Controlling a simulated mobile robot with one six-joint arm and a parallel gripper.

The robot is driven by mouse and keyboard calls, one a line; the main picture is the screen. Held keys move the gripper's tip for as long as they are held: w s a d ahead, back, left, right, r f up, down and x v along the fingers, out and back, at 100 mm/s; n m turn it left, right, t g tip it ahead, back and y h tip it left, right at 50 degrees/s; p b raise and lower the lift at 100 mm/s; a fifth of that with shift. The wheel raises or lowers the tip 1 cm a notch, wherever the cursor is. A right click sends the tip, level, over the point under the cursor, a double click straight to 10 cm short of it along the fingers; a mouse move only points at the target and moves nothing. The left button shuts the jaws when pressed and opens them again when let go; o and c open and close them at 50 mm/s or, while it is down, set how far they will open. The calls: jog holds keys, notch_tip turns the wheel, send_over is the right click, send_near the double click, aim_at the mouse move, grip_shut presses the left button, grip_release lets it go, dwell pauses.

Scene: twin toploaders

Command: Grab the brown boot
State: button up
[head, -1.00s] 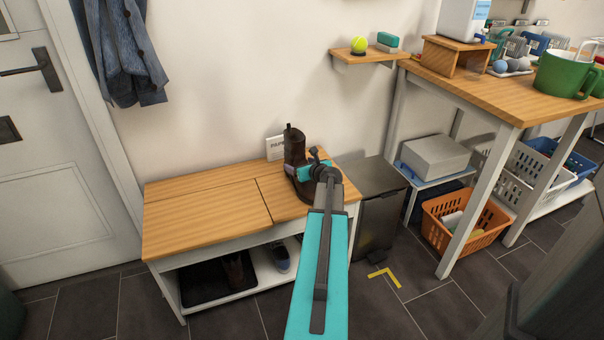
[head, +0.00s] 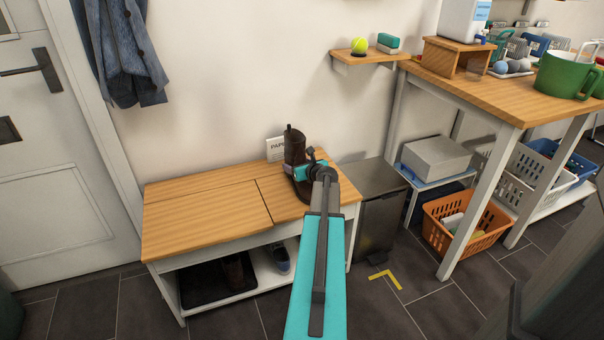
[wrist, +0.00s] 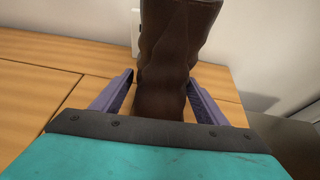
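A dark brown boot (head: 294,146) stands upright at the right end of the wooden bench, by the wall. My gripper (head: 297,171) is at the boot, low on its near side. In the wrist view the boot's shaft (wrist: 175,45) rises between the two fingers of my gripper (wrist: 160,85). One finger is on each side, with narrow gaps visible, so it looks open around the boot. The boot's foot is partly hidden by my gripper and arm. Another brown boot (head: 233,271) stands on the dark mat of the bench's lower shelf.
The bench top (head: 205,210) is clear to the left. A dark bin (head: 378,215) is close to the bench's right end. A blue-grey shoe (head: 280,258) is on the lower shelf. A small wall shelf (head: 369,57) hangs above.

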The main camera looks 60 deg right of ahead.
aim_at(298, 157)
jog(key=c, duration=1.3)
jog(key=shift+r, duration=0.15)
jog(key=shift+r+p, duration=0.35)
jog(key=shift+r, duration=0.25)
notch_tip(298, 157, up, 2)
jog(key=shift+r+p, duration=0.1)
jog(key=shift+p, duration=0.35)
jog(key=a, duration=0.5)
jog(key=w+a+r+p, duration=0.1)
jog(key=a, duration=0.4)
jog(key=a+p, duration=0.1)
jog(key=a, duration=0.5)
jog(key=shift+w+r, duration=0.2)
jog(key=shift+w, duration=0.05)
